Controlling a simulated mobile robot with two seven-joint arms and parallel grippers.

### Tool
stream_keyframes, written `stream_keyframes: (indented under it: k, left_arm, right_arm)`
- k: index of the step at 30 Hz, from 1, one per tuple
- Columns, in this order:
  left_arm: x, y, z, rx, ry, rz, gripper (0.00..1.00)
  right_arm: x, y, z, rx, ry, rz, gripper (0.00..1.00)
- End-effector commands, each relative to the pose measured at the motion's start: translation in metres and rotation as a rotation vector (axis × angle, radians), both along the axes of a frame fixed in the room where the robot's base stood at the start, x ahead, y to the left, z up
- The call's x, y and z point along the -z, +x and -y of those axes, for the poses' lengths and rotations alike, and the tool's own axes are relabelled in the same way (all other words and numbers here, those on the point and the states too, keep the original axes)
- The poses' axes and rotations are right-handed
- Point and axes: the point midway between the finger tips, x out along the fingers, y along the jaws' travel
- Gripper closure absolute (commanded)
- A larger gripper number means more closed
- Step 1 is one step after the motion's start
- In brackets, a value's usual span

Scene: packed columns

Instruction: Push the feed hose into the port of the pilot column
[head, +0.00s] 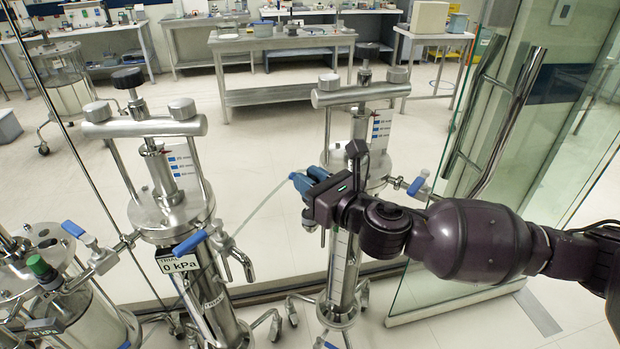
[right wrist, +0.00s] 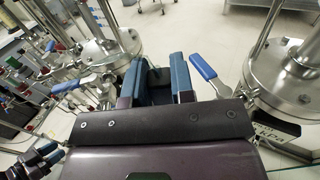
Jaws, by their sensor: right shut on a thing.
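My right gripper (head: 312,182) comes in from the right, beside the steel column (head: 340,255) at the middle. Its blue fingers are shut on the feed hose, a thin pale translucent tube (head: 262,208) that runs down left toward the left column (head: 160,205). That column bears a label reading "TRIAL" and 0 kPa. A dark purple part of what seems my left gripper (right wrist: 38,160) shows at the lower left.
Blue valve levers (head: 190,243) stick out from the columns. A glass door with steel handles (head: 500,120) stands open at the right. Another vessel (head: 90,310) stands at the lower left. Benches (head: 270,40) fill the back.

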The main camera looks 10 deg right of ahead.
Motion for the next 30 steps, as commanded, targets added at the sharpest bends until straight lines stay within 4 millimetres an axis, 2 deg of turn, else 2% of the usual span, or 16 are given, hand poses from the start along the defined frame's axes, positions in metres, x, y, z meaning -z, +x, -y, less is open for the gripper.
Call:
stream_keyframes:
  k: [30]
  left_arm:
    - [0.011, 0.0, 0.0, 0.0, 0.0, 0.0, 0.57]
  right_arm:
    - [0.021, 0.0, 0.0, 0.001, 0.0, 0.0, 1.0]
